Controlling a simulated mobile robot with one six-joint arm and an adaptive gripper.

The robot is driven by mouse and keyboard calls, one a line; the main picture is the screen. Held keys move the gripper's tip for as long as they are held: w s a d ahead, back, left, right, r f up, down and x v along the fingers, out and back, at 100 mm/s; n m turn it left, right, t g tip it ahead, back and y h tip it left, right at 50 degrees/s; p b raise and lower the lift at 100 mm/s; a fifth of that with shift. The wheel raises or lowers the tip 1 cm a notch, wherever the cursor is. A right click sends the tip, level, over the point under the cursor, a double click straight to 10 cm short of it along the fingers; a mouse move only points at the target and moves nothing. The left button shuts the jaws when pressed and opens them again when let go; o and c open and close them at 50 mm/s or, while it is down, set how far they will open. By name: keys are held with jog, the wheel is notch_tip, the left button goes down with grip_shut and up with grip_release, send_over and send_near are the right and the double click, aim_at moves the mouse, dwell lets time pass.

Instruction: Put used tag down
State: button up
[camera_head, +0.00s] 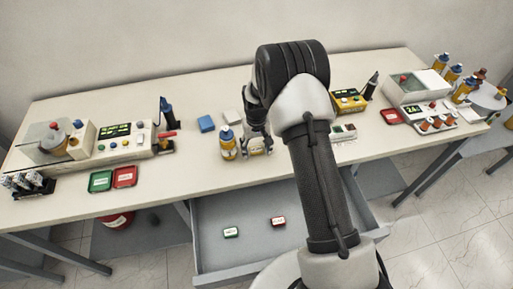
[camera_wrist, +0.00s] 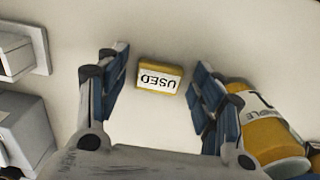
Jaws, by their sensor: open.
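The used tag, a small yellow block with a white face reading "USED", lies on the pale tabletop in the wrist view (camera_wrist: 160,77). Its lettering is upside down there. My gripper (camera_wrist: 160,62) is open, with one blue-padded finger on each side of the tag and a visible gap on both sides. In the head view my gripper (camera_head: 257,148) is low over the middle of the table, just right of a yellow sample bottle (camera_head: 228,145). My arm and fingers partly hide the tag in that view.
The sample bottle also shows close beside the right finger in the wrist view (camera_wrist: 270,137). An open drawer (camera_head: 255,255) below holds green (camera_head: 231,232) and red (camera_head: 278,222) tags. Free tabletop lies left of the bottle.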

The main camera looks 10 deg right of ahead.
notch_tip(320, 180, up, 12)
jog(key=p, duration=0.2)
notch_tip(320, 180, up, 10)
jog(key=t, duration=0.1)
send_over(257, 151)
jog(key=s, duration=0.3)
jog(key=s+r+t, duration=0.1)
jog(key=s+r, duration=0.8)
jog(key=r, duration=0.1)
jog(key=s+r+t, duration=0.1)
jog(key=s+r, duration=0.1)
jog(key=s, duration=0.8)
jog(key=s+r+t, duration=0.1)
jog(key=s+r, duration=0.1)
jog(key=s, duration=0.9)
jog(key=shift+t, duration=0.3)
jog(key=shift+s, duration=0.2)
